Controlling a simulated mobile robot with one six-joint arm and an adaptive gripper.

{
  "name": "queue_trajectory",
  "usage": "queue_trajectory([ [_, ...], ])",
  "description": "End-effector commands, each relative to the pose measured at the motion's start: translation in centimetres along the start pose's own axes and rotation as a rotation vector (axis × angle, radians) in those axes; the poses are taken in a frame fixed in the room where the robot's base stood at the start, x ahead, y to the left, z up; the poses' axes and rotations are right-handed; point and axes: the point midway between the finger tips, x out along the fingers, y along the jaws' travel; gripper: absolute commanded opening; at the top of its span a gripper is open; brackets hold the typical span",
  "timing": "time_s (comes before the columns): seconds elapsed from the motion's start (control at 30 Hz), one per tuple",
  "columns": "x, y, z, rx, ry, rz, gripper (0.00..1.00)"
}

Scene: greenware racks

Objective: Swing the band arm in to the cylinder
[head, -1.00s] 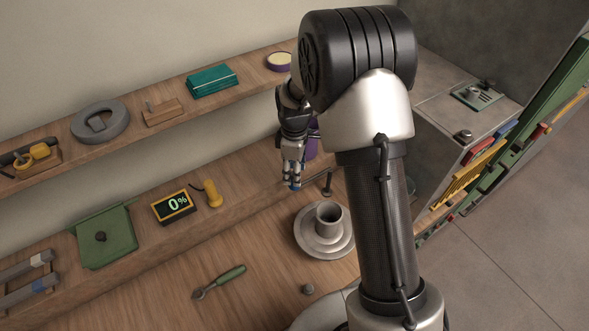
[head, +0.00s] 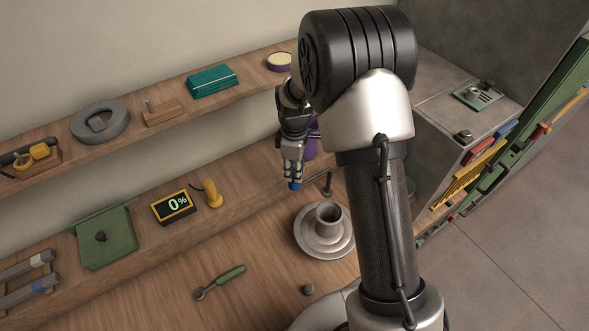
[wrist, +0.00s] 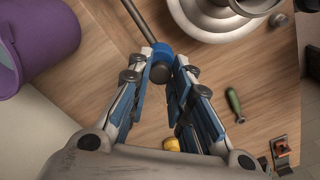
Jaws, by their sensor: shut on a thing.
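The band arm (wrist: 134,16) is a thin dark rod with a blue collar and a dark round knob at its end. My gripper (wrist: 164,62) is shut on that end, with a fingertip on each side. In the head view, my gripper (head: 293,178) points down, left of the dark pivot post (head: 327,186), and the blue end shows just below the fingertips. The grey cylinder (head: 328,215) stands upright on a round grey wheel (head: 314,243), right of and nearer than my gripper. The cylinder (wrist: 252,5) is cut off at the wrist view's top edge. The band arm's end is apart from it.
A purple bucket (wrist: 34,45) stands close on the left in the wrist view. A green-handled tool (head: 219,282) and a small grey lump (head: 308,289) lie on the bench.

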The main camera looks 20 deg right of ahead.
Motion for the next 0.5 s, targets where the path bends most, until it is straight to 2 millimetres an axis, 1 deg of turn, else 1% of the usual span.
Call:
queue_trajectory([
  [0.27,0.0,-0.6,0.7,-0.059,0.0,-0.001,0.0],
  [0.5,0.0,-1.9,2.4,-0.213,0.0,0.0,0.0],
])
